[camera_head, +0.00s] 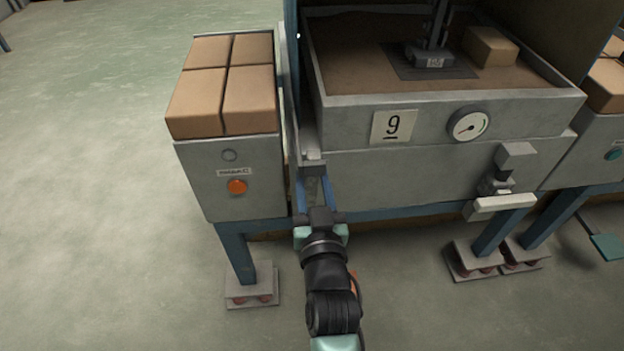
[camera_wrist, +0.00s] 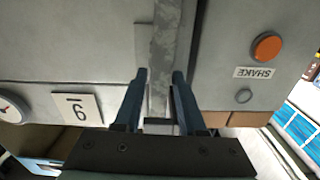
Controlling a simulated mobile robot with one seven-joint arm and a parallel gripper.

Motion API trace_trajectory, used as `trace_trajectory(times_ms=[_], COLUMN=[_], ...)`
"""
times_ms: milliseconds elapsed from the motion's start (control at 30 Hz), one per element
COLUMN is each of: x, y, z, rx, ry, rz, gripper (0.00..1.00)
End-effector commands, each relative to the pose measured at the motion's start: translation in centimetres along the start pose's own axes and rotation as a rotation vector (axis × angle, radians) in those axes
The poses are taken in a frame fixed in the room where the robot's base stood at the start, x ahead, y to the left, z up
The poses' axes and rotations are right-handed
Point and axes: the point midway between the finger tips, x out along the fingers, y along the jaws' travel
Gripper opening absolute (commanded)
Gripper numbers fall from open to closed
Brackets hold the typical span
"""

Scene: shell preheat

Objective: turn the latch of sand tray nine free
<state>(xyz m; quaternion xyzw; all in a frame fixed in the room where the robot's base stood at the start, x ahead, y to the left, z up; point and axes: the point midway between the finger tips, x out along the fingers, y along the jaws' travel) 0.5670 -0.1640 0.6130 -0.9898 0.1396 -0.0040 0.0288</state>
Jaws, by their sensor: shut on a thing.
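Sand tray nine (camera_head: 353,146) is a grey box of brown sand with a "9" plate (camera_head: 394,126) on its front. In the wrist view the plate (camera_wrist: 77,108) is upside down. My gripper (camera_head: 314,180) is at the tray's front left corner, its blue fingers pointing at the front. In the wrist view my gripper (camera_wrist: 159,76) is shut on a narrow grey bar (camera_wrist: 166,45), which seems to be the latch. A grey block (camera_head: 313,163) shows just beyond the fingertips in the head view.
A cabinet (camera_head: 205,160) with brown blocks and an orange button (camera_head: 237,186) stands close on the left. A round gauge (camera_head: 468,124) is on the tray front. A grey fitting with a pale horizontal bar (camera_head: 500,206) juts out at the right. Open floor (camera_head: 90,200) lies left.

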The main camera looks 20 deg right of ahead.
Motion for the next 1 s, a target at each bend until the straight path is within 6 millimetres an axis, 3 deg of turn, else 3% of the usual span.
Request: trace_trajectory(times_ms=[1000], x=[0.0], y=[1.9], z=[0.9], rx=[0.9], ry=[0.0], rz=[0.002], gripper=[0.0])
